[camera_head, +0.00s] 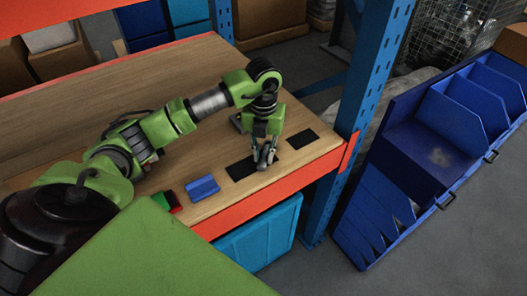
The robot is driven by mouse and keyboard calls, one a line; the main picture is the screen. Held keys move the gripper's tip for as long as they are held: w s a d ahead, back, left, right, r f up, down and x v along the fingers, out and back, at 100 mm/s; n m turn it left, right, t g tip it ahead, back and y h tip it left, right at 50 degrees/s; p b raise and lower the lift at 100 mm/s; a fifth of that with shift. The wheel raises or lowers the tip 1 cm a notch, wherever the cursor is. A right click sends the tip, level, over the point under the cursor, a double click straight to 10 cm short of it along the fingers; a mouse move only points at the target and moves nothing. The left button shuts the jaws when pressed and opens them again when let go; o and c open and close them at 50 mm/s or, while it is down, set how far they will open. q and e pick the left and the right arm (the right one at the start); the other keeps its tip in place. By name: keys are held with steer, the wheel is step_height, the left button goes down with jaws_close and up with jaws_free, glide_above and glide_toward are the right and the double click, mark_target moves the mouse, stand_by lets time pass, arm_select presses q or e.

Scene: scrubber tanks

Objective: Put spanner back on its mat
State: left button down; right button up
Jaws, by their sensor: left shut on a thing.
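My left gripper (265,160) reaches down over the right part of the wooden shelf. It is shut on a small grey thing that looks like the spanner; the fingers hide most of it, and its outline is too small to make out. The gripper is over the right end of a black mat (240,169), low down; I cannot tell whether the held thing touches the mat. A second black mat (302,140) lies bare to the right. My right gripper is not in view.
A blue block-like item (203,188) and a small red, green and black item (166,202) lie left of the mats. A blue upright post (358,95) stands at the shelf's right end. An orange beam (262,205) edges the front.

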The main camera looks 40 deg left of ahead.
arm_select(q)
steer(key=shift+f, duration=0.1)
steer(key=c, duration=2.3)
jaws_free()
steer(key=shift+f, duration=0.1)
steer(key=o, duration=0.4)
